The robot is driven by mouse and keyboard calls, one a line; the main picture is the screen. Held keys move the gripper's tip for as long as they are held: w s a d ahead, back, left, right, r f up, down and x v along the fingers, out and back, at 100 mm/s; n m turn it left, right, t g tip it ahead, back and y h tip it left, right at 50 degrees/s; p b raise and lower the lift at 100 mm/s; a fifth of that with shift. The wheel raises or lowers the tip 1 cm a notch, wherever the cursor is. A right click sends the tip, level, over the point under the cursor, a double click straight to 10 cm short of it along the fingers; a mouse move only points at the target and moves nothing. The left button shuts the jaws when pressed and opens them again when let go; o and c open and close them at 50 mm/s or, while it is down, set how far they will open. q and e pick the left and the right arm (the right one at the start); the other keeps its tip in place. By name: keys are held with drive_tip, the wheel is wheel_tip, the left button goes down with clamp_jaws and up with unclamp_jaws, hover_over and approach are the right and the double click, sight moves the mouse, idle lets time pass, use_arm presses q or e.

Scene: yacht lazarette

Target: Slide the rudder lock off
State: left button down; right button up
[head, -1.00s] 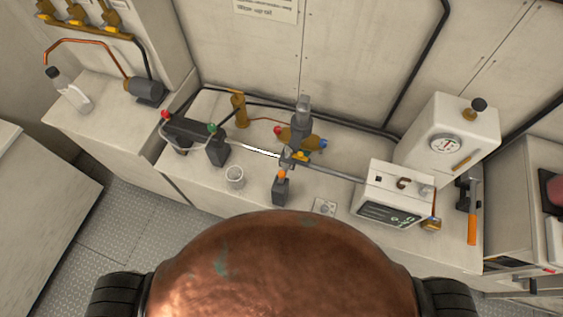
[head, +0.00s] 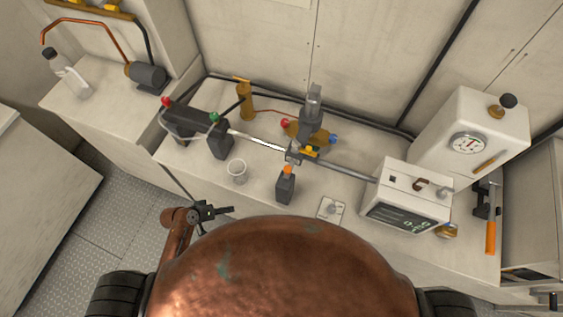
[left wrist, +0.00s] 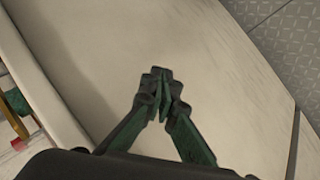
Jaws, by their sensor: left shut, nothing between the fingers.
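A steel rod (head: 348,167) runs across the bench, from a pale thin shaft at the left to a white box with a dark display (head: 405,204). A small metal block (head: 293,156) with a yellow part (head: 309,152) sits around or against the rod at mid-bench. I cannot tell for sure which part is the rudder lock. Below the block stands a dark grey post with an orange top (head: 286,184). My left gripper (head: 229,210) is shut and empty, in front of the bench and left of the post. Its closed fingers show in the left wrist view (left wrist: 161,88), over a pale surface.
A white cup (head: 237,171) stands on the bench near my left gripper. A gauge box (head: 470,140) and an orange-handled tool (head: 491,225) are at the right. Tread-plate floor (head: 120,215) is open at the left.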

use_arm(q)
drive_tip(key=d+r+m+g+h+b, duration=0.1)
drive_tip(key=d+r+m+h, duration=0.15)
drive_tip(key=d+r, duration=0.4)
drive_tip(key=d+r+m+h, duration=0.1)
drive_tip(key=d+r+h, duration=0.2)
drive_tip(key=r, duration=0.7)
drive_tip(key=n+h, duration=0.2)
drive_tip(key=h, duration=0.4)
approach(289, 168)
drive_tip(key=shift+w+a+f+g, duration=0.1)
drive_tip(key=shift+w+a+g, duration=0.2)
drive_tip(key=shift+w+a, duration=0.9)
drive_tip(key=w+d, duration=0.1)
drive_tip(key=d, duration=0.8)
drive_tip(key=shift+w+d+r+p, duration=0.2)
drive_tip(key=shift+w+d+p, duration=0.15)
drive_tip(key=shift+w+d, duration=0.05)
